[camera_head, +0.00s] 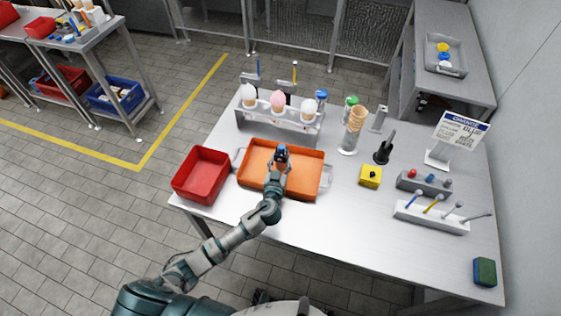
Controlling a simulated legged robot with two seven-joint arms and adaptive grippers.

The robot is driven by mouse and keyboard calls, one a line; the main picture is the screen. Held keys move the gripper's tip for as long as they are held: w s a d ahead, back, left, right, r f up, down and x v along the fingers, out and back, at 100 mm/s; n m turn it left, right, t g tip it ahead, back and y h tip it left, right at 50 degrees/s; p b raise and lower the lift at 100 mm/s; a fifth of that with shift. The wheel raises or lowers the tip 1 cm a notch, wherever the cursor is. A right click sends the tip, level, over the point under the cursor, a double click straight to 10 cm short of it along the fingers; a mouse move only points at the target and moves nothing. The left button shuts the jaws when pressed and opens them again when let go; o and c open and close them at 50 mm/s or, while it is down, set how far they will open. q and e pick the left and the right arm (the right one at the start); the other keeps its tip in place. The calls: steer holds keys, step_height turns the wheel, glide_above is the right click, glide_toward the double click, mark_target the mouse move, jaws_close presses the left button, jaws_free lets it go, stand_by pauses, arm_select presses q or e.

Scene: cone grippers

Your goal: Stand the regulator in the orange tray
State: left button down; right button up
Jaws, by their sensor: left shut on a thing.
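The orange tray (311,183), with a handle at each end, lies near the front left of the metal table. My left gripper (281,163) is over the middle of the tray. It is shut on a small dark thing with a blue top, which I take to be the regulator (282,149). The regulator looks roughly upright. Its lower part is hidden by the fingers, and I cannot tell whether it touches the tray floor. My right gripper is not in view.
A red bin (201,174) stands left of the tray. Behind it is a rack (295,125) with several cones. A yellow block (370,176), a cone stack (356,118), a black stand (384,148) and a white tool holder (432,218) stand to the right.

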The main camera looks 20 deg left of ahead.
arm_select(q)
steer(key=shift+s+d+f, duration=0.1)
steer(key=shift+s+f, duration=0.15)
steer(key=shift+f, duration=0.55)
steer(key=c, duration=0.5)
jaws_free()
steer(key=shift+c, duration=0.2)
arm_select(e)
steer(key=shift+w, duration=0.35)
arm_select(q)
steer(key=shift+r, duration=0.15)
steer(key=shift+w+r+p, duration=0.2)
steer(key=shift+r+p, duration=0.3)
steer(key=shift+p, duration=0.45)
steer(key=s+d+r+b, duration=0.1)
steer(key=s, duration=1)
steer(key=shift+s+r, duration=0.35)
steer(key=shift+r, duration=0.05)
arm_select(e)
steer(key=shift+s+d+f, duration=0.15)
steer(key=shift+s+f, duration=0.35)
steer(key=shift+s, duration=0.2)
arm_select(q)
steer(key=shift+d, duration=0.1)
